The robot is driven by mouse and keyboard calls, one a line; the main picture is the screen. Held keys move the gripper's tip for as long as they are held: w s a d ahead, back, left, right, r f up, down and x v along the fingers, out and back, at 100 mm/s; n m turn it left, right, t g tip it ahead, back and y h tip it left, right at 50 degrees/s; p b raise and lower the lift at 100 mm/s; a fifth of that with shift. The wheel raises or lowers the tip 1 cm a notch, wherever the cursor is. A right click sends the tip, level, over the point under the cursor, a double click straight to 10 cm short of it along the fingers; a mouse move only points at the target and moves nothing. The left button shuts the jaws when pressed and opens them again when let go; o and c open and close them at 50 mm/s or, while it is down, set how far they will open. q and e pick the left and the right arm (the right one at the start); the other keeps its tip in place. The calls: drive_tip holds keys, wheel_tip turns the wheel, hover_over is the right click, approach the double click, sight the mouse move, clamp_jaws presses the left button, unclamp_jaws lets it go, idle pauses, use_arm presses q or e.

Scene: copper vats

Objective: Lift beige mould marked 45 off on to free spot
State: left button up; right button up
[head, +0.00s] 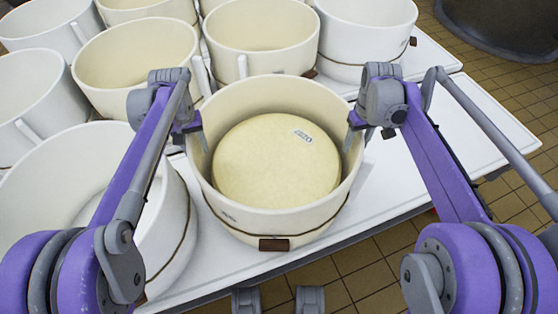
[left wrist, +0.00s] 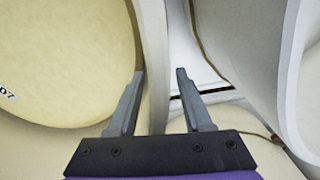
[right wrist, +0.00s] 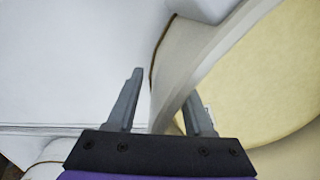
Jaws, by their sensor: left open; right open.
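The beige mould (head: 300,226) in the front middle stands upright on a white table and holds a round pale-yellow cheese (head: 270,165). A dark cord and a brown tag are on its front; I cannot read its marking. My left gripper (head: 192,128) is open at its left rim. In the left wrist view the mould's wall (left wrist: 152,50) passes between the fingers (left wrist: 158,88). My right gripper (head: 358,122) is open at the right rim. In the right wrist view the wall (right wrist: 185,70) passes between the fingers (right wrist: 163,92).
Another large mould (head: 60,180) stands close on the left. Several more moulds stand in rows behind, including a beige one (head: 260,30) just behind. The white table top (head: 385,180) is bare to the right. Tiled floor (head: 365,265) lies beyond the front edge.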

use_arm(q)
drive_tip(key=shift+f, duration=0.6)
use_arm(e)
drive_tip(key=shift+f, duration=0.55)
use_arm(q)
clamp_jaws()
use_arm(e)
clamp_jaws()
use_arm(q)
drive_tip(key=shift+a+r, duration=0.1)
use_arm(e)
drive_tip(key=shift+d, duration=0.1)
